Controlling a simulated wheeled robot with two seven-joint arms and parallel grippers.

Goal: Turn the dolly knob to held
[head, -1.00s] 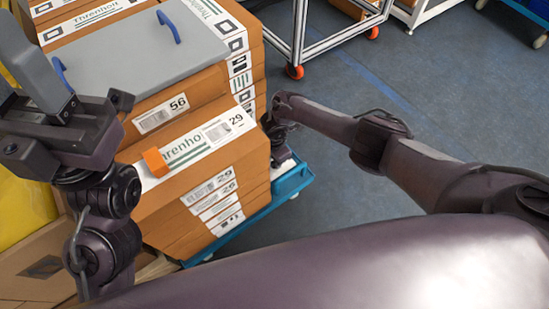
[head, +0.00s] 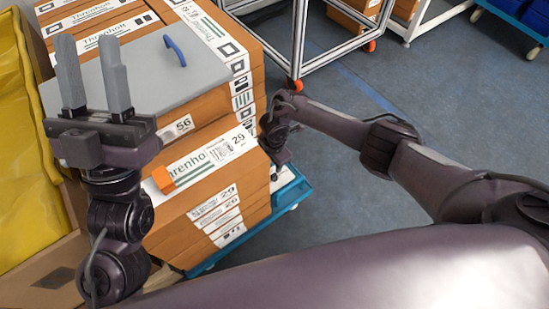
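A blue dolly (head: 289,196) shows at its right and front edges beneath a stack of brown cartons (head: 245,190). I cannot make out its knob; the cartons and my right arm cover much of that side. My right gripper (head: 279,165) hangs at the right side of the stack, just above the dolly's edge. Its fingers are too dark and hidden to read. My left gripper (head: 89,40) is raised over the left of the stack, fingers pointing up, apart and empty.
A grey board (head: 150,75) with a blue handle (head: 175,50) lies on the cartons. An orange block (head: 163,180) sits on the front carton. A yellow container (head: 25,170) stands at left. A wheeled metal frame (head: 300,40) is behind. The blue floor at right is clear.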

